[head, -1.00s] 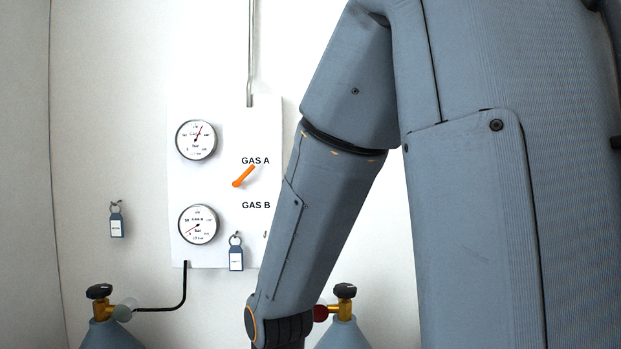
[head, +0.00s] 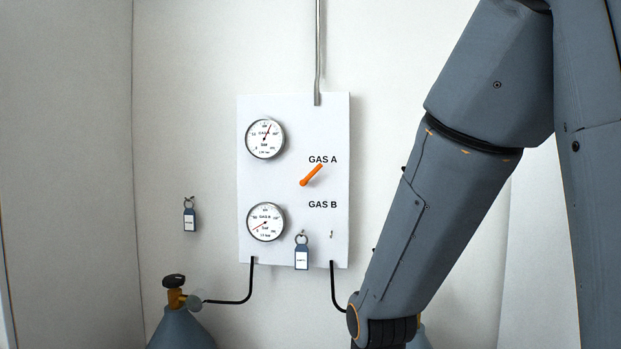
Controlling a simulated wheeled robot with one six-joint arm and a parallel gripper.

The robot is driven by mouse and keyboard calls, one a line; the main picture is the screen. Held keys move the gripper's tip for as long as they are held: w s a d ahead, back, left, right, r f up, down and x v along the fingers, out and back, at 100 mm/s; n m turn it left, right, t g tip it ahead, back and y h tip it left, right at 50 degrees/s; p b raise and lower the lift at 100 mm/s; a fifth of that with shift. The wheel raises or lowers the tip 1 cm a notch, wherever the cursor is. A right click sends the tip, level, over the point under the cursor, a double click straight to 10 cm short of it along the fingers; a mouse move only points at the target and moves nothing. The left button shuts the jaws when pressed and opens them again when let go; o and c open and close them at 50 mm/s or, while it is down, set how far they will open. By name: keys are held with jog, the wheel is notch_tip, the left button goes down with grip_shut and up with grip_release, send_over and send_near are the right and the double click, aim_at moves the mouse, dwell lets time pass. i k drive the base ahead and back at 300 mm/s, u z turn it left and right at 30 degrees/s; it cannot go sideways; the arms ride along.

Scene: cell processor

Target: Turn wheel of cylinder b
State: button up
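A blue-grey gas cylinder (head: 180,332) stands at the lower left, with a brass valve (head: 177,299) and a black hand wheel (head: 174,281) on top. A second cylinder (head: 421,338) shows only as a sliver at the lower right; my arm hides its valve and wheel. No label on either cylinder is visible, so I cannot tell which is cylinder b. My arm reaches down in front of the right cylinder, and my gripper is below the picture's edge.
A white wall panel (head: 340,130) carries two gauges (head: 265,138) (head: 266,222), an orange lever (head: 311,175) pointing toward GAS A, and a hanging tag (head: 301,257). Another tag (head: 189,218) hangs on the wall. Black pipes (head: 250,285) run down from the panel.

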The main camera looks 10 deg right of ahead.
aim_at(173, 281)
jog(key=k, duration=0.55)
jog(key=u, duration=0.85)
jog(key=i, duration=1.75)
jog(key=z, duration=0.35)
